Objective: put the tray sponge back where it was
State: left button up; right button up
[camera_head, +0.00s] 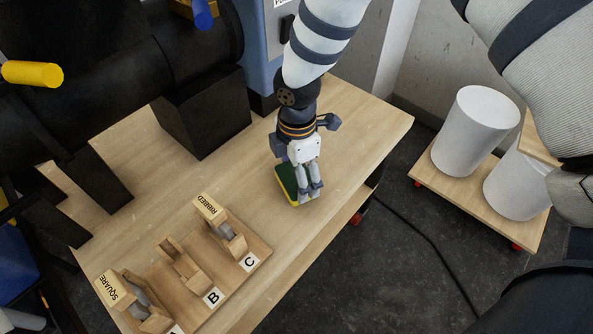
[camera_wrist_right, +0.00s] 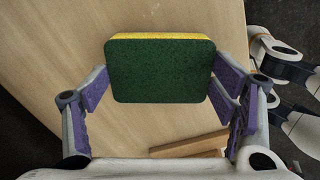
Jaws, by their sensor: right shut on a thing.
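The tray sponge (camera_head: 287,184), dark green with a yellow layer, is between the fingers of my right gripper (camera_head: 311,192) over the wooden bench (camera_head: 352,125). In the right wrist view the sponge (camera_wrist_right: 160,72) shows its green face, with the purple finger pads of my right gripper (camera_wrist_right: 165,95) against its two short ends. The gripper points down and is shut on it. I cannot tell whether the sponge touches the bench. My left gripper is out of view. No tray is recognisable.
A wooden rack (camera_head: 205,312) with slots marked A, B and C holds labelled pieces at the bench's near end. Black machinery (camera_head: 203,110) stands along the left. White cylinders (camera_head: 476,128) stand on a low cart (camera_head: 450,187) at right. The bench around the sponge is clear.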

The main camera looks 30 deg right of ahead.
jog(key=shift+f, duration=0.2)
jog(key=o, duration=1.1)
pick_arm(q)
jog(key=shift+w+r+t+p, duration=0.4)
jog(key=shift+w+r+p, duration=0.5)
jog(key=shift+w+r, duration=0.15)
pick_arm(e)
notch_tip(320, 180, up, 12)
jog(key=shift+r, duration=0.25)
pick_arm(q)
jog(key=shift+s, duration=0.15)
pick_arm(e)
jog(key=shift+f, duration=0.1)
